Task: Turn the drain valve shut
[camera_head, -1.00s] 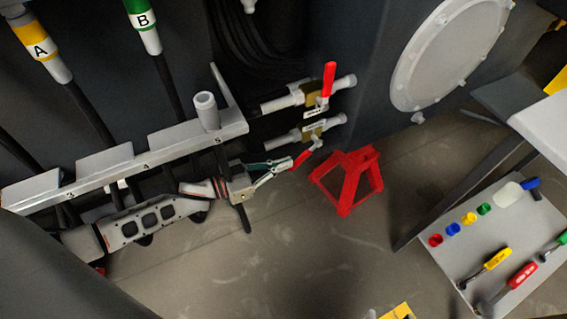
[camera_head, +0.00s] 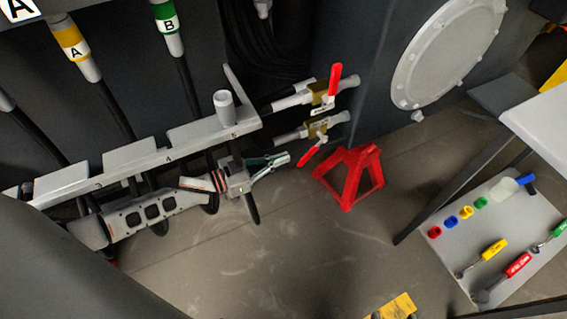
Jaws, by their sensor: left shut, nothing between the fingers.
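Two brass-bodied valves with pale pipe ends stick out of the dark chassis wall, one above the other. The upper valve (camera_head: 318,92) has a red lever (camera_head: 334,84) pointing up, across its pipe. The lower valve (camera_head: 317,129) has a red lever (camera_head: 312,152) slanting down and left from its body. Each carries a small white label too small to read, so I cannot tell which is the drain valve. My left gripper (camera_head: 286,158) is shut and empty, its fingertips just left of the lower lever, with a small gap in the picture. My right gripper is out of view.
A grey numbered bracket (camera_head: 150,152) runs above my left arm, with hoses A (camera_head: 75,47) and B (camera_head: 168,27) hanging behind. A red stand (camera_head: 350,178) is on the floor right of the lower lever. A tool board (camera_head: 500,235) lies at right.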

